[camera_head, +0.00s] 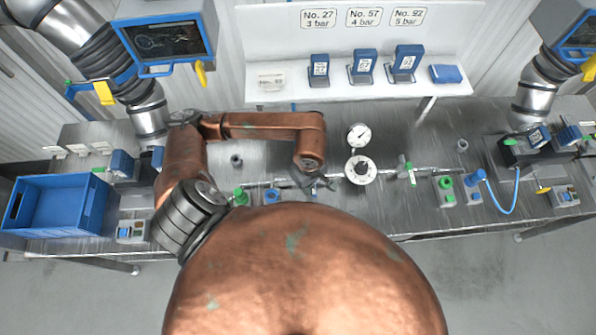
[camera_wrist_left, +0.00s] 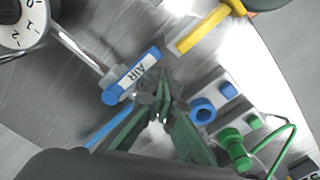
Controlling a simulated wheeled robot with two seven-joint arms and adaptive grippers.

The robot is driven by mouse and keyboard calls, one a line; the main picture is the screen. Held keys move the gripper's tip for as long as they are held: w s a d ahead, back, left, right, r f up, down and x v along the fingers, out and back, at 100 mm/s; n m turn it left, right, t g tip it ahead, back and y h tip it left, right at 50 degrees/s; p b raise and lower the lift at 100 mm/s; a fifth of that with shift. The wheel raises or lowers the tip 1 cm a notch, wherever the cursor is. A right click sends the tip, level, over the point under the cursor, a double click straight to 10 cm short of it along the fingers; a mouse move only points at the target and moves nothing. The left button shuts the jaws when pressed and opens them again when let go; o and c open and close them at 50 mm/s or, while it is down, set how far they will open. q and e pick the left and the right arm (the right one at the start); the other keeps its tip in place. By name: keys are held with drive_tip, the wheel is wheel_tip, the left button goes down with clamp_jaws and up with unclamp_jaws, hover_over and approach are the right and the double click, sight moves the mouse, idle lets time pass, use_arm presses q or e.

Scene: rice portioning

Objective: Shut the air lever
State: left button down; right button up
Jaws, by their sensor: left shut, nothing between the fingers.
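The air lever (camera_wrist_left: 133,76) is a blue handle marked AIR in the left wrist view. It lies about crosswise to the silver pipe (camera_wrist_left: 80,52) that runs up to it. My left gripper (camera_wrist_left: 160,92) is shut and empty, its tips close beside the lever's side; I cannot tell whether they touch it. In the head view my left gripper (camera_head: 312,186) reaches down over the bench's pipe line, left of the round dial, and the lever is not clear there. My right gripper is not in view.
A yellow lever (camera_wrist_left: 203,28), a blue ring fitting (camera_wrist_left: 203,110) and a green knob (camera_wrist_left: 235,148) sit near the left gripper. A pressure gauge (camera_head: 359,135) and a round dial (camera_head: 360,170) stand right of it. A blue crate (camera_head: 60,182) is at the far left.

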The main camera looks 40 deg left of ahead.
use_arm(q)
wheel_tip(320, 180, up, 7)
drive_tip(key=p, duration=0.3)
drive_tip(key=shift+s+a, duration=0.4)
drive_tip(key=shift+s, duration=0.05)
drive_tip(key=shift+f, duration=0.1)
